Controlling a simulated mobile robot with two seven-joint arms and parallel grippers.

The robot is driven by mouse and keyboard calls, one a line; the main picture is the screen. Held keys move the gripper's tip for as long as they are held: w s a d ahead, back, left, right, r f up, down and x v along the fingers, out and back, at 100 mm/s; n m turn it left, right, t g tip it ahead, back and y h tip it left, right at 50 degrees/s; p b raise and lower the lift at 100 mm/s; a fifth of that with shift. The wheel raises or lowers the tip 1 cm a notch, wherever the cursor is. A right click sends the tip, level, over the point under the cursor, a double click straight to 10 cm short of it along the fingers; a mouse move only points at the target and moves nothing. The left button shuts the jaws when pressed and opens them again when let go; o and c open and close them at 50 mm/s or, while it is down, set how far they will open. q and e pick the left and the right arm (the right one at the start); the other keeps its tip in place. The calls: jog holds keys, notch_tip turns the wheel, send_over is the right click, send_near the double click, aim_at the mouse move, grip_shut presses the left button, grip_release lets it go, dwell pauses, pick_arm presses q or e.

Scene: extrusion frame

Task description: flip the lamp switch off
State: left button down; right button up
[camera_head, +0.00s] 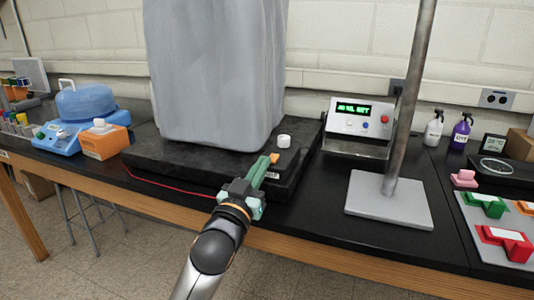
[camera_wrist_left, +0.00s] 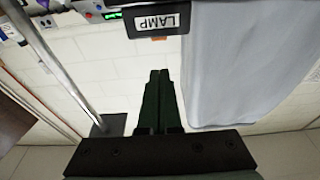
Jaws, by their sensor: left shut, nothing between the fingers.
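My left gripper (camera_head: 262,170) has its green fingers together and empty. It reaches over the front right part of a black base, with its tips beside a small orange piece (camera_head: 275,158) that may be the switch. A white label (camera_head: 272,175) is on the base's front, close to the fingers. In the left wrist view, the label reads LAMP (camera_wrist_left: 157,22), upside down, and the shut fingers (camera_wrist_left: 158,74) point toward it. Whether they touch the orange piece, and the switch's position, I cannot tell. My right gripper is not in view.
A tall grey covered block (camera_head: 215,80) stands on the black base (camera_head: 160,155). A white knob (camera_head: 284,141) sits behind the orange piece. To the right are a control box with a green display (camera_head: 360,120) and a metal post on a plate (camera_head: 390,203). A red cable (camera_head: 165,186) runs along the front.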

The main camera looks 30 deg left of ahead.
pick_arm(q)
jog(key=shift+f+v, duration=0.25)
jog(key=shift+v, duration=0.95)
jog(key=shift+f+v, duration=0.25)
jog(key=shift+v, duration=1)
jog(key=shift+w, duration=0.15)
